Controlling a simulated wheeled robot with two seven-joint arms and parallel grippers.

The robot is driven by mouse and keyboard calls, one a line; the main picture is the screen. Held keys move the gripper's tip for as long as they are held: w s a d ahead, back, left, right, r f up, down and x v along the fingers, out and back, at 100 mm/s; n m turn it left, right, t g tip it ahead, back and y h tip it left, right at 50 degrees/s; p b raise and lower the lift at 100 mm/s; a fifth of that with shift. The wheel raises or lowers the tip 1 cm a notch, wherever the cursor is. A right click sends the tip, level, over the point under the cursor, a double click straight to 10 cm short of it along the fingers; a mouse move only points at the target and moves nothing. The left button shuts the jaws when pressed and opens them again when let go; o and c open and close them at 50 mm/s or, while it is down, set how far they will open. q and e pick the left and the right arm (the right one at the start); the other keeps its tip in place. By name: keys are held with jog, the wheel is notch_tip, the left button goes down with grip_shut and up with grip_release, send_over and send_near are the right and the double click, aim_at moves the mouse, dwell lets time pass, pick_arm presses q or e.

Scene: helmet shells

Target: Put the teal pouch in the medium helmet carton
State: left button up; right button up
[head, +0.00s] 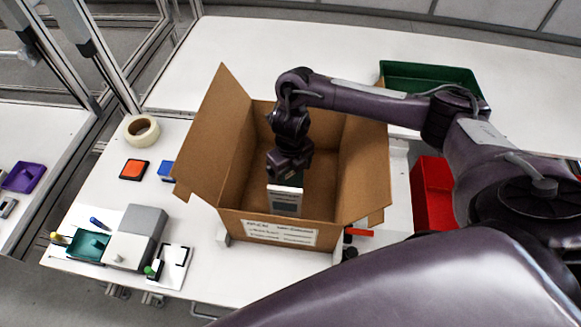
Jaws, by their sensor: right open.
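An open brown cardboard carton (234,160) stands mid-table with its flaps spread and a printed white label on its front. I take it as the medium helmet carton, but the label is too small to read. My right gripper (287,182) points down inside it and is open. My left gripper is not in view.
A teal tray-like item (88,245) lies at the front left beside a grey box (135,238). A tape roll (141,131) and an orange pad (133,169) lie left of the carton. A red bin (430,190) and a green bin (430,72) stand right. The back table is mostly clear.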

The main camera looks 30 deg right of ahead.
notch_tip(320, 180, up, 12)
jog(key=p, duration=0.3)
jog(key=shift+r, duration=0.2)
jog(key=shift+f, duration=0.1)
dwell(0.5)
